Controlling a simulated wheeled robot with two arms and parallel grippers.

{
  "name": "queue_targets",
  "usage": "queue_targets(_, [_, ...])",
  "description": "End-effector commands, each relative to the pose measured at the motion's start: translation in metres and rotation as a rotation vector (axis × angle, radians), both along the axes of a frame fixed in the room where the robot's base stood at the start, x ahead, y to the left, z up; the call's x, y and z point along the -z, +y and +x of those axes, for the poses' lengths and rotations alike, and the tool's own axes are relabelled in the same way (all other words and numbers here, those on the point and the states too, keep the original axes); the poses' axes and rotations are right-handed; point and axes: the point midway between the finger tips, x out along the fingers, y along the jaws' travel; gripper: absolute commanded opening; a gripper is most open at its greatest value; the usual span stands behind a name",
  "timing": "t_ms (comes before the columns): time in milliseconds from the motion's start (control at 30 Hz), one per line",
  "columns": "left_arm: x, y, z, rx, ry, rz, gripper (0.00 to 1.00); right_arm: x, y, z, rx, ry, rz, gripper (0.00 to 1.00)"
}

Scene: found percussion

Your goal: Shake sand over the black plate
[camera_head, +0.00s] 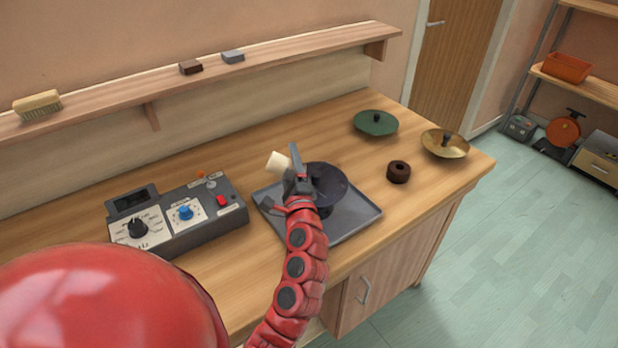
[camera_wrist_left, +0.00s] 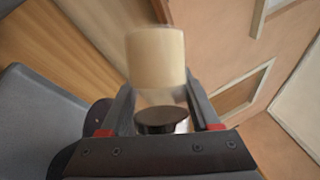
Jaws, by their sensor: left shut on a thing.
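My left gripper (camera_head: 291,172) is shut on a sand shaker (camera_head: 276,163), whose cream end sticks out to the left of the jaws, tilted. In the left wrist view the shaker's cream end (camera_wrist_left: 156,56) shows beyond the fingers, with a shiny band and a dark round part nearer the palm. The black plate (camera_head: 333,183) is round and sits over a grey square tray (camera_head: 362,217). My gripper and wrist are over its left side and hide part of it. No falling sand can be made out. My right gripper is not in view.
A control box (camera_head: 181,222) with knobs and a red switch stands left of the tray. A green disc (camera_head: 376,123), a brass disc (camera_head: 446,146) and a dark brown ring (camera_head: 398,172) lie to the right. A shelf (camera_head: 120,93) holding a brush (camera_head: 37,105) runs behind.

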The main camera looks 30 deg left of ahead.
Motion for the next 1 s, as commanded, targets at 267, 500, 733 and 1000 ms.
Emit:
queue_targets(267, [0.001,-0.021,0.003,0.003,-0.002,0.001,0.00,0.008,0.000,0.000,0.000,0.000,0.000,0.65])
queue_targets(500, [0.001,-0.035,0.005,0.003,-0.002,0.000,0.00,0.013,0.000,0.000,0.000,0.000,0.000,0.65])
queue_targets(733, [0.000,-0.038,0.004,0.000,-0.001,-0.001,0.00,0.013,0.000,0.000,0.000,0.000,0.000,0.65])
queue_targets(1000, [0.000,-0.039,0.007,0.001,-0.003,0.000,0.00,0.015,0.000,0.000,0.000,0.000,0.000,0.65])
